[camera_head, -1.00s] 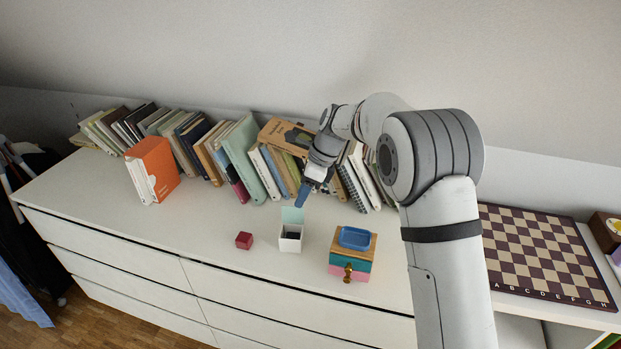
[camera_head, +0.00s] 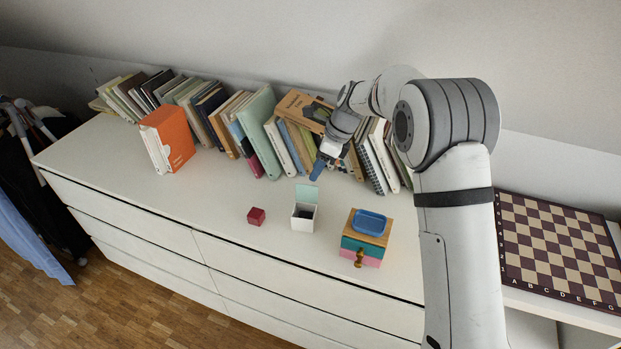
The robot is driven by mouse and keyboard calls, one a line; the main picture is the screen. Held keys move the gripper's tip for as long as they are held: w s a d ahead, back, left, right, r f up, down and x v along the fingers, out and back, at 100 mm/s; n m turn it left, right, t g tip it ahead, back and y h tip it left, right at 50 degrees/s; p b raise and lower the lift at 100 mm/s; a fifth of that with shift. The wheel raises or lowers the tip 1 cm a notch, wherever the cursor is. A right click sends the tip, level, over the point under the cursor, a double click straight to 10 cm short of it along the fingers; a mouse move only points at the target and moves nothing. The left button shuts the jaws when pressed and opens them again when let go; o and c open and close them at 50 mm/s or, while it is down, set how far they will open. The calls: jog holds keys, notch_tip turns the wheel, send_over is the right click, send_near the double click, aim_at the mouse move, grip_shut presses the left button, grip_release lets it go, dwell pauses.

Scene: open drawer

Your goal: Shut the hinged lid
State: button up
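A small white box (camera_head: 304,218) stands on the white dresser top. Its pale green hinged lid (camera_head: 307,194) stands up, open, at the box's back edge, and the dark inside shows. My gripper (camera_head: 317,171) points down with blue fingertips, above and behind the lid in the picture, near the row of books. It appears apart from the lid. The fingers are small and seen edge-on, so I cannot tell whether they are open or shut.
A dark red cube (camera_head: 256,216) lies left of the box. A small drawer box (camera_head: 361,246) with a blue tray (camera_head: 370,223) on top stands to the right. Books (camera_head: 262,130) line the wall. A chessboard (camera_head: 555,250) lies far right.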

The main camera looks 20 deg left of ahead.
aim_at(308, 184)
jog(key=x, duration=0.5)
jog(key=shift+r, duration=0.1)
